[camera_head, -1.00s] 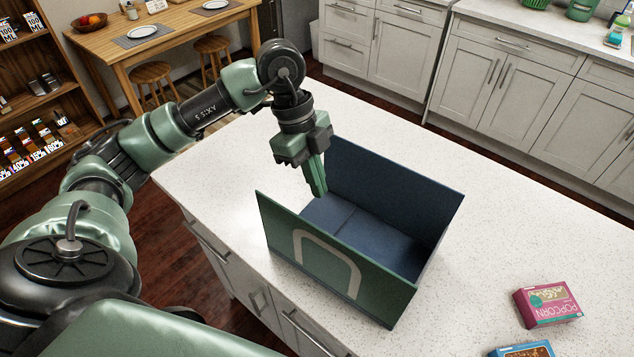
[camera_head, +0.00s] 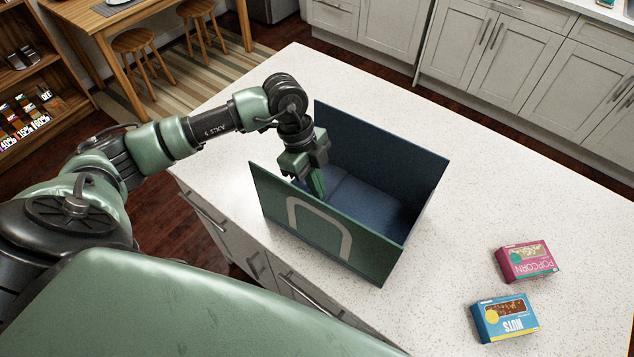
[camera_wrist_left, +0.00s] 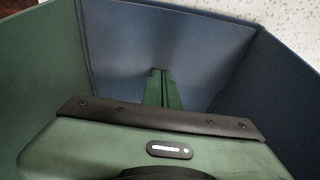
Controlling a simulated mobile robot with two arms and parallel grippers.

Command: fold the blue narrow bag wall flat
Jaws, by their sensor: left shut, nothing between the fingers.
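The bag (camera_head: 375,256) stands on the white counter, dark blue inside and green with a pale handle shape on its front. Its two long walls stand upright. A seam crosses the blue surface (camera_head: 375,205) low inside, and I cannot tell whether a narrow wall lies folded there. My left gripper (camera_head: 318,184) is shut and empty, fingers pointing down inside the left end of the bag. In the left wrist view its fingers (camera_wrist_left: 160,88) are in front of a blue panel (camera_wrist_left: 165,40) between two side walls; contact is unclear. My right gripper is out of view.
A pink popcorn box (camera_head: 527,262) and a blue nuts box (camera_head: 505,318) lie on the counter (camera_head: 530,190) to the right of the bag. The counter between them and the bag is clear. A wooden table and stools (camera_head: 140,50) stand beyond the counter's left end.

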